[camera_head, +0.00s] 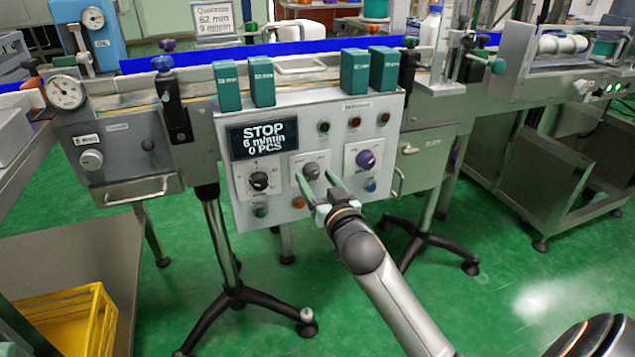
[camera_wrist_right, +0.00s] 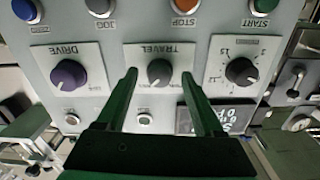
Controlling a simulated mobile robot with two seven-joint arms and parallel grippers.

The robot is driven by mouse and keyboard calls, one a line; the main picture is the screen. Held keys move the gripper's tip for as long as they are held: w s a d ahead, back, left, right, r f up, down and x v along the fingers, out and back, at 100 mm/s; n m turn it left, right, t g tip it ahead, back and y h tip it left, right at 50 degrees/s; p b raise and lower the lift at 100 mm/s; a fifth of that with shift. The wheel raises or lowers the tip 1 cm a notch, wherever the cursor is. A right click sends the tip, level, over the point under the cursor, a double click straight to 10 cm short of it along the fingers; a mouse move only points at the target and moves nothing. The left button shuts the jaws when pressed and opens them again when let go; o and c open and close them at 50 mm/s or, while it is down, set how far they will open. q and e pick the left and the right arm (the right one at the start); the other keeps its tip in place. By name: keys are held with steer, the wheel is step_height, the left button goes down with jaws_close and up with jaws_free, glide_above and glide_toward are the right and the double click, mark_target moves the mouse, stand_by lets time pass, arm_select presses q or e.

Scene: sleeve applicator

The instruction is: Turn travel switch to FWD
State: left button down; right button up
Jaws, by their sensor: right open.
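The travel switch is a small grey knob (camera_head: 311,171) on a light plate in the middle of the control panel (camera_head: 275,212). In the right wrist view the picture is upside down, and the grey knob (camera_wrist_right: 160,72) sits by the word TRAVEL. My right gripper (camera_head: 317,174) is open, with its two green fingers pointing at the panel. In the wrist view its fingertips (camera_wrist_right: 159,78) stand on either side of the knob, with a gap at each side. I cannot tell how deep they reach. The knob's pointer is too small to read. My left gripper is not in view.
A black speed dial (camera_head: 259,181) and a purple DRIVE knob (camera_head: 366,160) flank the switch. The display (camera_head: 263,140) reads STOP, 6 m/min, 0 PCS. Teal boxes (camera_head: 354,71) stand above the panel. A yellow crate (camera_head: 75,325) is at lower left.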

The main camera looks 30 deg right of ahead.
jaws_close()
stand_by(0.5)
